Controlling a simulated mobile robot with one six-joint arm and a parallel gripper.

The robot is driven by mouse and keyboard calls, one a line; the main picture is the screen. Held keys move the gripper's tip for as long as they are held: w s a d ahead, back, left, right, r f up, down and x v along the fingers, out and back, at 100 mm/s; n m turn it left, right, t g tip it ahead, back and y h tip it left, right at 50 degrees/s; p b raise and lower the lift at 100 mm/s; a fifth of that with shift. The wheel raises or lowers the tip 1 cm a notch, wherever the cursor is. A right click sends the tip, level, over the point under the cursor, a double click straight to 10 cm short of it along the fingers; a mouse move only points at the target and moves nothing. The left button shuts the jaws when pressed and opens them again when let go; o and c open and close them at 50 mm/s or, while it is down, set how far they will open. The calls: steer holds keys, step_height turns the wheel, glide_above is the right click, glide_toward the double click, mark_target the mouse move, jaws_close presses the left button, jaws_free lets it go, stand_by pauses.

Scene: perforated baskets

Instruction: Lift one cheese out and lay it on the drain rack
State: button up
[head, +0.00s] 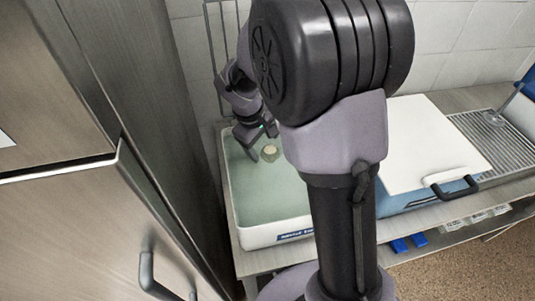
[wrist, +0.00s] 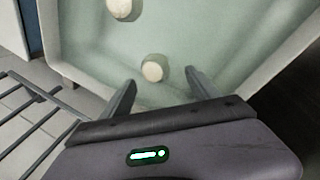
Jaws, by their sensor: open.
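A round pale cheese (head: 269,150) sits in the greenish liquid of the white tub (head: 228,205) in the head view. In the wrist view a cheese (wrist: 152,70) lies just beyond and between my fingertips, and a second cheese (wrist: 124,8) is farther off, cut by the top edge. My gripper (wrist: 158,84) is open and empty, with its fingers over the near end of the tub. In the head view my gripper (head: 262,146) is beside the cheese at the tub's far end. A wire drain rack (head: 490,132) lies on the counter at far right.
A blue box with a white lid (head: 425,140) and black handle stands right of the tub. A steel cabinet (head: 75,150) rises close on the left. Metal bars (wrist: 35,115) show beside the tub in the wrist view. My arm hides the middle of the head view.

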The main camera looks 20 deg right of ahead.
mark_target(268, 150)
steer(key=b+x, duration=0.1)
steer(key=x, duration=0.3)
steer(key=b+x, duration=0.1)
steer(key=x, duration=0.1)
steer(key=shift+d+b, duration=0.35)
steer(key=shift+d, duration=0.1)
steer(key=shift+r, duration=0.1)
steer(key=shift+c, duration=1.3)
steer(key=c, duration=1.2)
